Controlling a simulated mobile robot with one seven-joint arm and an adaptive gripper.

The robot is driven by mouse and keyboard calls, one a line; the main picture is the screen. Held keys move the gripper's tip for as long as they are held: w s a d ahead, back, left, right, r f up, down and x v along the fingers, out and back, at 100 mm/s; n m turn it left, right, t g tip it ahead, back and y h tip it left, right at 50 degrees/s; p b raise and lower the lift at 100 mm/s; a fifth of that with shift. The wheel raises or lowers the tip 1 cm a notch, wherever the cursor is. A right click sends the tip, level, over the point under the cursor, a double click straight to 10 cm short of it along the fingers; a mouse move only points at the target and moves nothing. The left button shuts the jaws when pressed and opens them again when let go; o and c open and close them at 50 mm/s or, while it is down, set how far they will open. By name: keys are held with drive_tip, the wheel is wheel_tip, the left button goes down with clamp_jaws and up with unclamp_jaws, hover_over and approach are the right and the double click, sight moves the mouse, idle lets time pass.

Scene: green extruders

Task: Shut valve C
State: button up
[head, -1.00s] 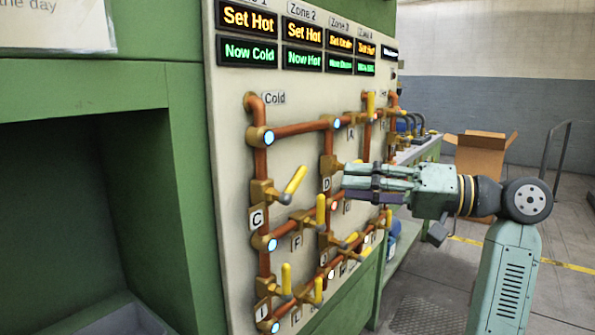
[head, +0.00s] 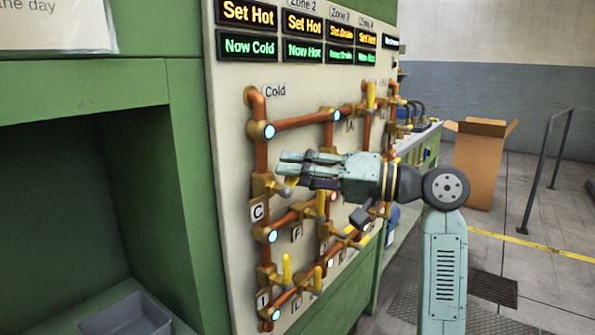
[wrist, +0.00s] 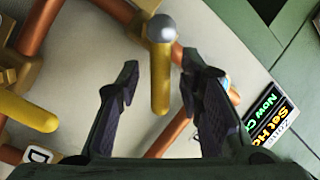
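Valve C is a brass valve (head: 262,186) on the left vertical copper pipe, above the plate marked C (head: 257,211). Its grey rounded knob (head: 284,193) shows just below my gripper in the head view, while the yellow handle is hidden there behind the gripper. My gripper (head: 283,163) is in front of the panel at this valve, pointing left. In the wrist view, a yellow handle with a grey knob (wrist: 161,80) lies between the two spread fingers of my gripper (wrist: 158,85), with gaps on both sides. The gripper is open and holds nothing.
Other yellow valve handles stand close by, such as one by plate F (head: 321,203) and one by plate I (head: 287,268). Copper pipes (head: 300,122) run across the panel. A cardboard box (head: 478,165) stands on the floor behind at right.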

drive_tip(key=shift+c, duration=0.5)
clamp_jaws()
idle(0.3)
